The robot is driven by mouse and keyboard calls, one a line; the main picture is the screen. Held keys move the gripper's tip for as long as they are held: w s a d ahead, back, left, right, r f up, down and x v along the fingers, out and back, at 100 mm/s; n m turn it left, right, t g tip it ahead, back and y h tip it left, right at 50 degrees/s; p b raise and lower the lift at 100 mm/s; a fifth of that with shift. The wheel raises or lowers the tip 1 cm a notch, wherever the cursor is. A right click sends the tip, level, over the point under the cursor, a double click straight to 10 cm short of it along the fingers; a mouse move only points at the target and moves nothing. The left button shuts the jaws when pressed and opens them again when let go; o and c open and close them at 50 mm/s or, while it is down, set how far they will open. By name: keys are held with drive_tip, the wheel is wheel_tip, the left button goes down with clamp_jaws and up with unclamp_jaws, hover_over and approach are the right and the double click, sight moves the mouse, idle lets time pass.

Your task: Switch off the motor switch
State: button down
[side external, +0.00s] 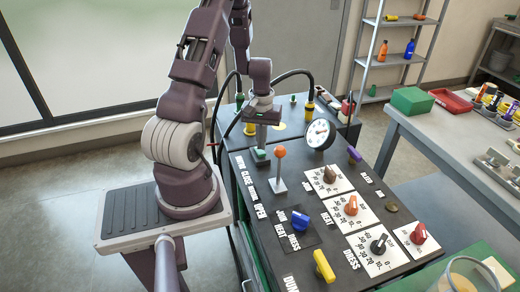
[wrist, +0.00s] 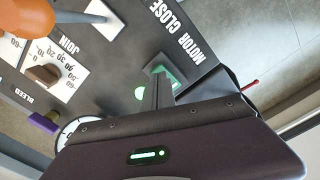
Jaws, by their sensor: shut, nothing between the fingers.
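A lever with an orange ball (side external: 279,152) stands close by on the panel, and a round gauge (side external: 319,134) stands to its right. Blue (side external: 300,221), yellow (side external: 323,265) and other coloured knobs are nearer the camera. Black hoses arch behind my gripper.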

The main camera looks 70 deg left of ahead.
drive_tip(key=shift+f, duration=0.95)
idle(0.5)
drive_tip(key=shift+r, duration=3.5)
drive_tip(key=w+d+r+m+t, duration=0.25)
drive_tip(key=d+r+m, duration=0.25)
drive_tip(key=d+r, duration=1)
drive_tip(key=s+d+r+m+t, duration=0.1)
drive_tip(key=s+d+r+m, duration=0.2)
drive_tip(key=s+d, duration=0.2)
drive_tip(key=s+d+r+m+t, duration=0.2)
drive_tip(key=s+d+r+m, duration=0.2)
drive_tip(key=s+d, duration=0.2)
drive_tip(key=d, duration=0.2)
drive_tip(key=shift+s+d, duration=0.2)
drive_tip(key=shift+d, duration=0.1)
